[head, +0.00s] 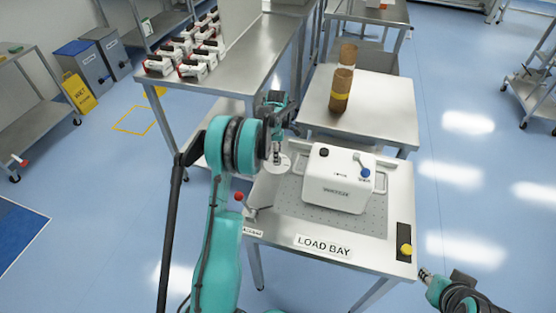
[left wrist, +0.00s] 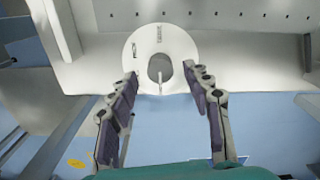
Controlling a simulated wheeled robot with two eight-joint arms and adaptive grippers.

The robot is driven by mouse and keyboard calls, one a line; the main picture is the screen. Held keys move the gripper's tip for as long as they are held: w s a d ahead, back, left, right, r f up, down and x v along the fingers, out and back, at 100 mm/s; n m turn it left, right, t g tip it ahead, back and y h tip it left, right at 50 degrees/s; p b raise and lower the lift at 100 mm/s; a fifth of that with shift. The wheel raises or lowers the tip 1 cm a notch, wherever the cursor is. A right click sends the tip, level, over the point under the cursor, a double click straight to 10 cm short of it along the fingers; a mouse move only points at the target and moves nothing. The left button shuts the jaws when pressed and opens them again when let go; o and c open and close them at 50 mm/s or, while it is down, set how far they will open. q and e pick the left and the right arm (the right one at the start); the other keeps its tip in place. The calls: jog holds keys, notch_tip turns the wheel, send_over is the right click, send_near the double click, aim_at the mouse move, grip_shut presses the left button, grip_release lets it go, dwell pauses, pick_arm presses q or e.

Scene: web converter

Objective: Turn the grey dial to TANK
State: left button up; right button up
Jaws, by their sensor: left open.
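The grey dial (left wrist: 160,68) sits in the middle of a round white plate (left wrist: 187,48) in the left wrist view. A pale pointer bar runs down from its centre. Small dark marks sit at the plate's top and left, too small to read. My left gripper (left wrist: 165,78) is open, with one finger on each side of the dial's lower part; contact cannot be told. In the head view the left gripper (head: 277,156) is over the white plate (head: 271,167) and hides the dial. My right gripper (head: 425,273) is at lower right, away from the plate.
A white box (head: 335,198) with black and blue knobs stands right of the plate on the LOAD BAY table (head: 285,232). Brown rolls (head: 340,90) stand behind.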

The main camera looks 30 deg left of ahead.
pick_arm(q)
jog(key=shift+f+b, duration=0.3)
jog(key=shift+f, duration=0.95)
grip_shut()
